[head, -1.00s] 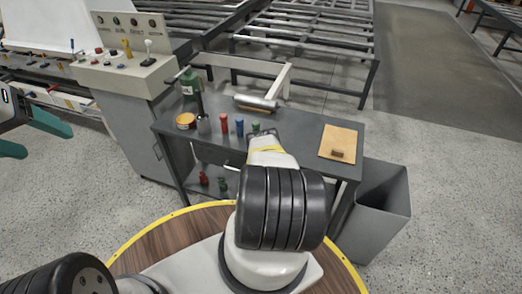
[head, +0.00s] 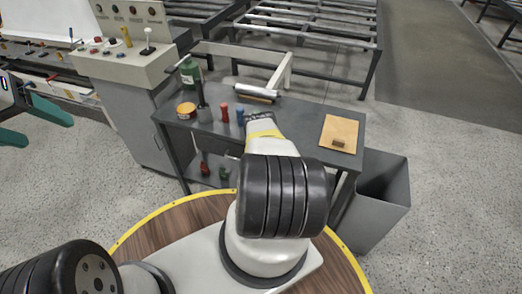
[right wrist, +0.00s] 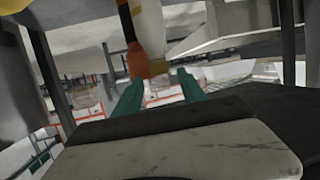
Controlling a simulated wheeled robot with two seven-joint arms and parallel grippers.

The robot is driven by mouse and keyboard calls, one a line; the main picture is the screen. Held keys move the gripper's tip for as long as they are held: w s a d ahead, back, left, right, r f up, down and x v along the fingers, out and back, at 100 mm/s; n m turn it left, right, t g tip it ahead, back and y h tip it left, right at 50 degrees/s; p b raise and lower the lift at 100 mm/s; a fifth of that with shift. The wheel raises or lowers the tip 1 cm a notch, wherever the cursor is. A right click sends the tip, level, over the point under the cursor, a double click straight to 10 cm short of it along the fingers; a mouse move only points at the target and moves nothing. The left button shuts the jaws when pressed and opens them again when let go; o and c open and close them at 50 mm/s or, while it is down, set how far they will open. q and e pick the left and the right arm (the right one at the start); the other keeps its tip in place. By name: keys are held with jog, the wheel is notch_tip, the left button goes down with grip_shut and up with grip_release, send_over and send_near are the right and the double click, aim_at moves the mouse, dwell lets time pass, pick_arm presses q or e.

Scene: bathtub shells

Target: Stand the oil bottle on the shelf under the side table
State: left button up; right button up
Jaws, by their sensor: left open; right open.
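The side table (head: 290,137) is grey, with a lower shelf (head: 237,178) partly hidden by my right arm. A green bottle (head: 189,74) and a dark, narrow-necked bottle (head: 203,108) stand upright at its left end. I cannot tell which is the oil bottle. My left gripper (head: 30,125) is open and empty at the left edge, away from the table. My right gripper is hidden behind its arm in the head view. The right wrist view shows its teal fingers (right wrist: 158,95) apart; an orange and white shape (right wrist: 138,62) I cannot identify appears beyond them.
Red (head: 225,112) and blue (head: 241,116) cylinders, an orange tin (head: 186,110), a metal roller (head: 256,92) and a tan pad (head: 339,134) are on the tabletop. Small red and green (head: 223,173) items occupy the shelf's left. A grey bin (head: 385,205) stands right.

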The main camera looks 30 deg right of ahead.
jog(key=shift+v, duration=2.15)
